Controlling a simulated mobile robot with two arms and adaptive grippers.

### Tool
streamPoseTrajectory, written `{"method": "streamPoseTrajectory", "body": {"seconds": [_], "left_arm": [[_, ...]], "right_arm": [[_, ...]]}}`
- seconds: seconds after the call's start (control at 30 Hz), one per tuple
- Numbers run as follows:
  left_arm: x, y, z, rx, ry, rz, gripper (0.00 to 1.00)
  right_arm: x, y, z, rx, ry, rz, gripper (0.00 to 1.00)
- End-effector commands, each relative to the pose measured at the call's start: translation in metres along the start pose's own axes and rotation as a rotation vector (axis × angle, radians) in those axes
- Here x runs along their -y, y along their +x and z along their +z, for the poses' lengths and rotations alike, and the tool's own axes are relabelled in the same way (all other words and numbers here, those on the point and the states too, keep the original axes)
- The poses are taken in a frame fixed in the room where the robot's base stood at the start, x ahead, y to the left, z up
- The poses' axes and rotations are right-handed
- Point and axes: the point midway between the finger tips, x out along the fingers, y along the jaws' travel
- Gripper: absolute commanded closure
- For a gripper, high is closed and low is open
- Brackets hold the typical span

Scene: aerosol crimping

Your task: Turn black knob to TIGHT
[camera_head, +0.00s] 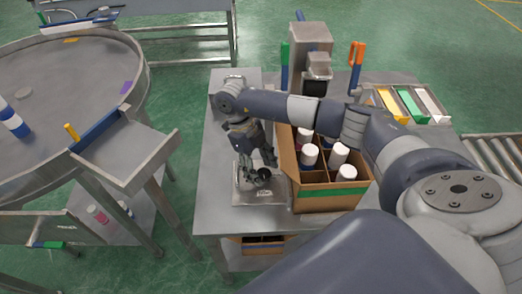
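A small black knob (263,175) shows near the front left of the metal table, on a light metal base plate (258,197). My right gripper (257,170) points down over the base plate, with its fingers at or beside the knob. I cannot tell whether the fingers touch the knob or how far they are closed. A small green label (264,193) is on the plate in front of the knob; any words on it are too small to read. My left gripper is not in view.
A cardboard box (330,197) with several white-capped cans stands right beside the gripper. A grey press-like machine (311,45) stands behind. A tray with yellow, green and white items (408,104) is at the back right. A round metal table (130,62) stands left.

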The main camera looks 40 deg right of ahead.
Motion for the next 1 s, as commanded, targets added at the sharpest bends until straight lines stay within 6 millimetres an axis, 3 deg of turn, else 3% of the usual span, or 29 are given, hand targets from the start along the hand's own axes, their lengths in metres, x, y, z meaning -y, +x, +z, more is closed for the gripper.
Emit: {"method": "streamPoseTrajectory", "body": {"seconds": [0.37, 0.8, 1.0], "left_arm": [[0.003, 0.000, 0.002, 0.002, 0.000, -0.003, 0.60], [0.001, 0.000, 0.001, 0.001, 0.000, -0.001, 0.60], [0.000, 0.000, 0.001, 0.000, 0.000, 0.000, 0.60]], "right_arm": [[0.000, -0.009, 0.001, 0.003, -0.001, -0.001, 0.44], [0.001, -0.096, 0.001, 0.005, -0.001, -0.003, 0.44], [0.001, -0.114, 0.001, 0.001, 0.000, -0.002, 0.44]]}}
